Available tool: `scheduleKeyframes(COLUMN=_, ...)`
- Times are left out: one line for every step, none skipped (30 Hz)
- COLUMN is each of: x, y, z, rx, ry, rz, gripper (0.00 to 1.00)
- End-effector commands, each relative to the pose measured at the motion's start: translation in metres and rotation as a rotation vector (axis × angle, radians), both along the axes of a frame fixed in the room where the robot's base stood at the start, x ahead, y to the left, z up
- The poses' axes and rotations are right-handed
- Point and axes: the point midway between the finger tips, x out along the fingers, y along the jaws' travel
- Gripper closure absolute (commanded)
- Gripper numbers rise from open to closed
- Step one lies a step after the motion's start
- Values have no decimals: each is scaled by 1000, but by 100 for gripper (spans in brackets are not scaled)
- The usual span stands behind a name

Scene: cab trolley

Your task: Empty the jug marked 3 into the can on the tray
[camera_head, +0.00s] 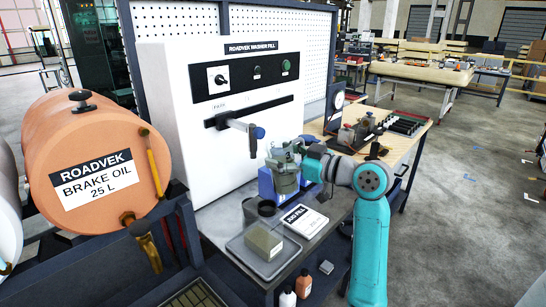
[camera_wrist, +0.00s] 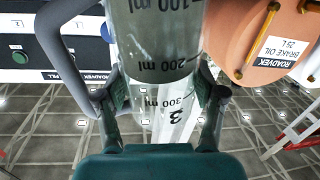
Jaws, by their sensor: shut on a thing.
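My gripper (camera_wrist: 162,92) is shut on the clear jug marked 3 (camera_wrist: 165,45), one finger on each side of it. The jug shows ml marks, the figure 3 and a grey handle at left. Its marks and the drum's label are both upside down in this view, so it looks roughly upright. In the head view the jug (camera_head: 285,172) is beside the blue block on the bench.
A dark round cup (camera_head: 266,208) and a white printed card (camera_head: 305,221) are near the tray. A blue block (camera_head: 266,184) stands behind. The white washer panel (camera_head: 190,130) rises behind the bench; an orange brake oil drum (camera_head: 95,150) is left. Small bottles (camera_head: 304,283) stand below.

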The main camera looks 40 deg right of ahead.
Motion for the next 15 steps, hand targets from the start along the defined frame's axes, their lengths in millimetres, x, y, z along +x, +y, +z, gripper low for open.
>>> scheduleKeyframes(x=0, y=-2, z=2, rx=-54, ry=9, rz=0, gripper=70)
scheduleKeyframes(x=-1, y=-2, z=2, rx=-89, ry=17, rz=0, gripper=70)
scheduleKeyframes(x=-1, y=-3, z=2, rx=-135, ry=28, rz=-1, gripper=70)
scheduleKeyframes(x=-1, y=-4, z=2, rx=-169, ry=37, rz=0, gripper=70)
scheduleKeyframes(x=-1, y=-5, z=2, rx=-205, ry=44, rz=-2, gripper=70)
scheduleKeyframes(x=-2, y=-6, z=2, rx=-251, ry=55, rz=0, gripper=70)
scheduleKeyframes(x=-2, y=-7, z=2, rx=-285, ry=63, rz=0, gripper=70)
scheduleKeyframes(x=-2, y=-8, z=2, rx=-320, ry=71, rz=-1, gripper=70)
scheduleKeyframes(x=-2, y=-9, z=2, rx=-361, ry=80, rz=0, gripper=70)
scheduleKeyframes(x=-2, y=-8, z=-1, rx=-373, ry=85, rz=0, gripper=70)
scheduleKeyframes(x=-2, y=-8, z=-2, rx=-391, ry=90, rz=0, gripper=70)
scheduleKeyframes(x=-2, y=-8, z=-3, rx=-412, ry=95, rz=0, gripper=70)
scheduleKeyframes(x=-2, y=-8, z=-4, rx=-431, ry=98, rz=0, gripper=70)
scheduleKeyframes(x=-2, y=-8, z=-4, rx=-447, ry=102, rz=0, gripper=70)
scheduleKeyframes(x=-2, y=-8, z=-6, rx=-471, ry=107, rz=-1, gripper=70)
